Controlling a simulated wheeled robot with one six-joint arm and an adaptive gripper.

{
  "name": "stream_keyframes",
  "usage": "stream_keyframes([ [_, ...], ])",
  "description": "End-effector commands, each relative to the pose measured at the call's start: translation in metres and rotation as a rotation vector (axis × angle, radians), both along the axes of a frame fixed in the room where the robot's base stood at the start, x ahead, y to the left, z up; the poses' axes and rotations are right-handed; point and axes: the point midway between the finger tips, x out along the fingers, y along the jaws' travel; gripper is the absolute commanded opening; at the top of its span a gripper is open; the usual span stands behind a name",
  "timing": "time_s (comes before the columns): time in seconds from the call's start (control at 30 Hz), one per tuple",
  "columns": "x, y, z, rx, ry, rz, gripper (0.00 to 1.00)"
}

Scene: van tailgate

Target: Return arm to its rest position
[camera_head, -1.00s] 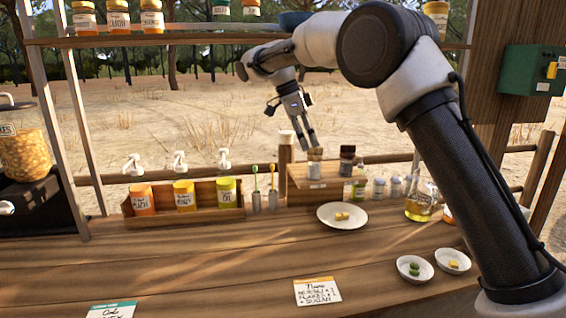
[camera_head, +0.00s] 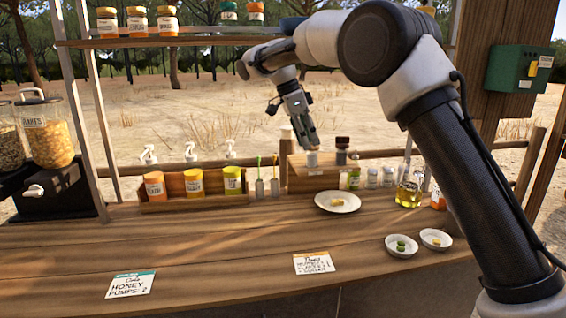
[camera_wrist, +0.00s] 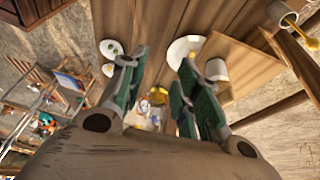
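A jar shelf (camera_head: 180,42) spans above. A green wall box (camera_head: 510,70) is at right.

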Motion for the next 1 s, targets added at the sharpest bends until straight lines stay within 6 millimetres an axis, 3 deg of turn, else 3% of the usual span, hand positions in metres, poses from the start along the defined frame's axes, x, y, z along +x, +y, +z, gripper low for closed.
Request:
stream_keyframes([
  [0.17,0.003,0.005,-0.008,0.017,0.046,0.157,0.32],
  [0.33,-0.002,0.007,-0.036,0.029,0.15,0.39,0.32],
  [0.47,-0.017,0.004,-0.056,0.051,0.244,0.614,0.32],
  [0.57,-0.037,-0.011,-0.064,0.082,0.313,0.819,0.32],
  [0.67,-0.069,-0.044,-0.061,0.128,0.364,1.058,0.32],
  [0.8,-0.128,-0.106,-0.051,0.18,0.368,1.349,0.32],
  [1.0,-0.224,-0.189,-0.045,0.188,0.283,1.573,0.32],
])
